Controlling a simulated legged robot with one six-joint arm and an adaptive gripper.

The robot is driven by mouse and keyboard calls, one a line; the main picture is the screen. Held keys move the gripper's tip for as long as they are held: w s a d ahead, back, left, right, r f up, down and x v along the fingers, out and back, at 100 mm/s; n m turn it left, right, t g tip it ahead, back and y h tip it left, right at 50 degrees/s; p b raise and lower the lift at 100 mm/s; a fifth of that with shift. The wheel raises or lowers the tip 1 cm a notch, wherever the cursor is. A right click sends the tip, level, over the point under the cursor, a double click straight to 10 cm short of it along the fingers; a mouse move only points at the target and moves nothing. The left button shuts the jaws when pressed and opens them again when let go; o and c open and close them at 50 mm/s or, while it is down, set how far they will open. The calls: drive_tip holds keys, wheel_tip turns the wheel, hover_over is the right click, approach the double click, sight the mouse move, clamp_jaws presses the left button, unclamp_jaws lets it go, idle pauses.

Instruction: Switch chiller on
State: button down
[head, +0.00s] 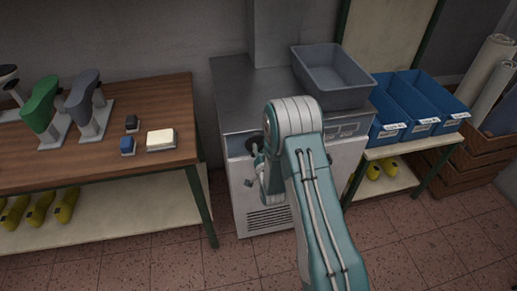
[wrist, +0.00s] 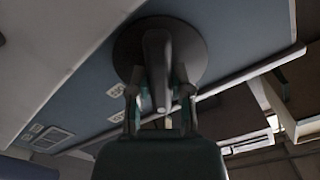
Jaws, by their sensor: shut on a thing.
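The chiller (head: 241,192) is a grey metal cabinet with a vent low on its front, between the wooden bench and the blue bins. A dark rotary switch (wrist: 193,48) with a round base and a bar handle (wrist: 157,58) sits on its blue-grey front panel (wrist: 105,70), which fills much of the wrist view. My gripper (wrist: 160,103) has one finger on each side of the handle and is shut on it. In the head view my arm covers part of the chiller front, and my gripper's contact with the handle is hard to make out there.
A grey tub (head: 335,92) stands on the chiller top at the right. Blue bins (head: 400,124) stand on a rack to the right. The wooden bench (head: 100,165) at left holds shoe lasts on stands and small blocks. The tiled floor (head: 150,262) in front is clear.

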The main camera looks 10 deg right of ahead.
drive_tip(key=n, duration=0.7)
drive_tip(key=shift+s+f, duration=0.1)
drive_tip(key=shift+f, duration=0.15)
idle(0.3)
drive_tip(key=c, duration=0.7)
unclamp_jaws()
drive_tip(key=shift+o, duration=0.8)
drive_tip(key=shift+r, duration=0.1)
